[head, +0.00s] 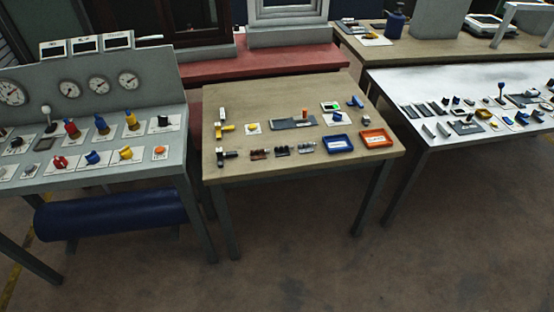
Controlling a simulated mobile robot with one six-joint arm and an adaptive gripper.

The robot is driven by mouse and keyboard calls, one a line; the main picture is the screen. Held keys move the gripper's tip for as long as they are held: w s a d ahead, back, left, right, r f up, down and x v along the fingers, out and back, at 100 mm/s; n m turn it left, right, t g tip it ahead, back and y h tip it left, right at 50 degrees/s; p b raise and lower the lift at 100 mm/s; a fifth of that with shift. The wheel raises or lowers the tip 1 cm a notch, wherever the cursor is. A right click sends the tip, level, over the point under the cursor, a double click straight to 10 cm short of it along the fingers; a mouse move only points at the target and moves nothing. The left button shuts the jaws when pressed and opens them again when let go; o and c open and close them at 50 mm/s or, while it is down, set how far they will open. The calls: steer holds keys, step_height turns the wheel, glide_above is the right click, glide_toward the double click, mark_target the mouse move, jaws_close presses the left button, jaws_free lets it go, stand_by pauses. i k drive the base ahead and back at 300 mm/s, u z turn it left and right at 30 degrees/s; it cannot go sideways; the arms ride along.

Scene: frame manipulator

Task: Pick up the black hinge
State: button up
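On the wooden table (240,179) in the middle, a short row of small hinge-like parts lies near the front edge. The black one, which looks like the black hinge (282,151), is in the middle of that row. A brownish one (259,154) lies to its left and a grey one (307,148) to its right. They are small in this view, so their exact shape is hard to tell. My gripper is not in view.
A blue tray (338,152) and an orange tray (376,147) stand right of the row. Hammer-like tools (228,156) lie left. A dark grey plate (293,123) lies behind. A grey control panel table (130,175) stands left, a white-topped table (440,150) right. Floor in front is clear.

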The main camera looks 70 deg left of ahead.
mark_target(282, 148)
steer(key=k, duration=1.4)
steer(key=z, duration=1.2)
steer(key=k, duration=0.1)
steer(key=u, duration=3.6)
steer(key=i, duration=0.5)
steer(key=z, duration=0.05)
